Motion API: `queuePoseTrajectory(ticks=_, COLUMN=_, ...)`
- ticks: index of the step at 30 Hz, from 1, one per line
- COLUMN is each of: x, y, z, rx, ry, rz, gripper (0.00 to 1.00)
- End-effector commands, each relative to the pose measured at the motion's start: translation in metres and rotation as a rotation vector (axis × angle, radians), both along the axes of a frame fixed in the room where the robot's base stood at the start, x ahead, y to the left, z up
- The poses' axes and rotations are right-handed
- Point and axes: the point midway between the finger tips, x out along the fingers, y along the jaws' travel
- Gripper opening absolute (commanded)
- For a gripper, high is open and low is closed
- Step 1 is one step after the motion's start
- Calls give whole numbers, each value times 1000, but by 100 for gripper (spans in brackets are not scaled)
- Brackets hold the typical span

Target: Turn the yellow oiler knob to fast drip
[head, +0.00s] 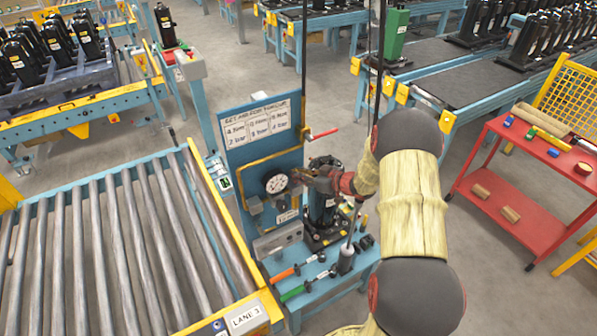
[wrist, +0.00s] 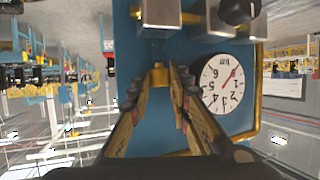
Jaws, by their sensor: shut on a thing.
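The blue panel (head: 235,125) stands upright on a blue stand, with a round white gauge (head: 277,184) on it. My gripper (head: 303,177) reaches in from the right, just beside the gauge. In the wrist view the fingers of my gripper (wrist: 157,78) close around a small yellow knob (wrist: 158,72) in front of the panel. The gauge (wrist: 222,84) is to their right there, and grey metal blocks (wrist: 163,15) are above. The fingers and arm hide the knob in the head view. Its drip marking cannot be read.
A black compressor (head: 322,205) stands right of the panel, below my gripper. A red-handled lever (head: 322,134) sticks out above. Tools with orange (head: 284,273) and green (head: 293,293) handles lie on the bench. A roller conveyor (head: 120,250) is left, a red cart (head: 520,200) right.

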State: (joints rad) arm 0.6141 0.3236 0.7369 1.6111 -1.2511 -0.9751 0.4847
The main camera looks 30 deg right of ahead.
Motion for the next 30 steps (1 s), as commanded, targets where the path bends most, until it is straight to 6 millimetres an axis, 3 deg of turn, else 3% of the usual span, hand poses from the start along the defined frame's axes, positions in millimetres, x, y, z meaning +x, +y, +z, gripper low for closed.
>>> queuePoseTrajectory(ticks=15, x=4, y=-7, z=2, rx=-2, ry=-3, rz=290, gripper=0)
queuePoseTrajectory(ticks=28, x=4, y=-6, z=1, rx=-2, ry=-2, rz=315, gripper=0)
queuePoseTrajectory(ticks=29, x=4, y=-6, z=1, rx=-2, ry=-2, rz=315, gripper=21)
queuePoseTrajectory(ticks=30, x=4, y=-6, z=1, rx=-2, ry=-2, rz=315, gripper=23)
